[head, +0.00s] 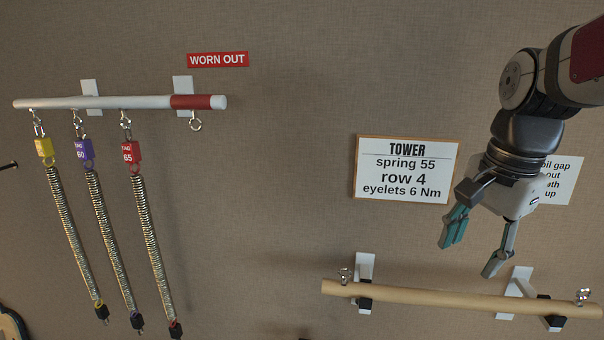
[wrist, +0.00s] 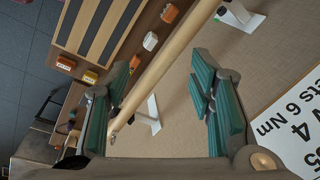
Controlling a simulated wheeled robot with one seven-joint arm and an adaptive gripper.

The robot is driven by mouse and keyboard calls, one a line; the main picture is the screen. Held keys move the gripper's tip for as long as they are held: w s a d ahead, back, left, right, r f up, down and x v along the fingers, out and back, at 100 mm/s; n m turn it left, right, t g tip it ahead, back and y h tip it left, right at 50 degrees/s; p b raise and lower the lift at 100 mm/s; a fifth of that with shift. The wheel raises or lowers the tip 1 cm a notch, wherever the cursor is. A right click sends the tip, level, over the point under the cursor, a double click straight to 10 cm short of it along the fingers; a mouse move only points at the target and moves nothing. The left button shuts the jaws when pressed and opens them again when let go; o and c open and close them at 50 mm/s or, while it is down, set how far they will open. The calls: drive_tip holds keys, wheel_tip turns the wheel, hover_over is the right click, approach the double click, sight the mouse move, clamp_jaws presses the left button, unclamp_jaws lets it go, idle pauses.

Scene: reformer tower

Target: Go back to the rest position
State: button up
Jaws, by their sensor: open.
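My gripper (head: 475,250) is at the right in the head view, in front of the wall and above the wooden bar (head: 430,293). Its teal-padded fingers are apart with nothing between them in their grip. In the wrist view my gripper (wrist: 160,95) shows both fingers spread, and the wooden bar (wrist: 165,62) runs diagonally behind the gap. The bar rests on white wall brackets, with an eyelet (head: 345,274) near its left end and metal hardware (head: 584,296) near its right end.
A white and red bar (head: 140,102) at the left carries three hanging springs with yellow, purple and red tags. A "WORN OUT" label (head: 218,59) is above it. A TOWER sign (head: 404,170) and another partly hidden sign (head: 562,180) are near my arm. Wall between springs and sign is clear.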

drive_tip(key=s+a+f+n+t, duration=0.1)
drive_tip(key=s+a+n+t, duration=0.2)
drive_tip(key=s+n, duration=0.9)
drive_tip(key=a+n, duration=0.1)
drive_tip(key=a, duration=0.2)
drive_tip(key=shift+a+f+t, duration=0.3)
drive_tip(key=shift+a, duration=0.05)
drive_tip(key=shift+s, duration=0.1)
drive_tip(key=shift+c, duration=0.5)
